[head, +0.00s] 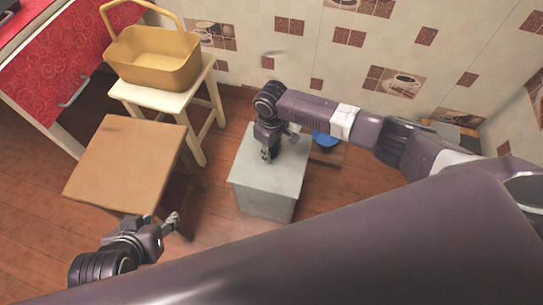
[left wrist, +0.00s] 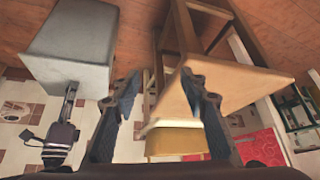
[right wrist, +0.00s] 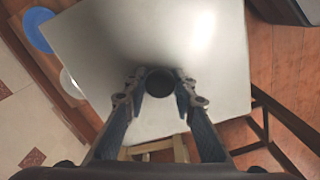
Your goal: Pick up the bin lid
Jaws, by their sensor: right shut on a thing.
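The grey bin (head: 266,205) stands on the wooden floor, with its flat square grey lid (head: 282,172) on top. The lid's round dark knob (right wrist: 160,83) shows in the right wrist view. My right gripper (head: 267,154) points down over the lid and is shut on the knob, one finger on each side. I see no clear gap between lid and bin. My left gripper (head: 173,221) is open and empty, beside the front of the brown stool. In the left wrist view the bin (left wrist: 68,50) is at upper left.
A brown-topped stool (head: 128,160) stands left of the bin. Behind it a cream stool (head: 190,92) carries a yellow basket (head: 155,60). A red-covered counter (head: 75,55) is at far left. A blue round thing (head: 326,139) lies right of the bin, near the tiled wall.

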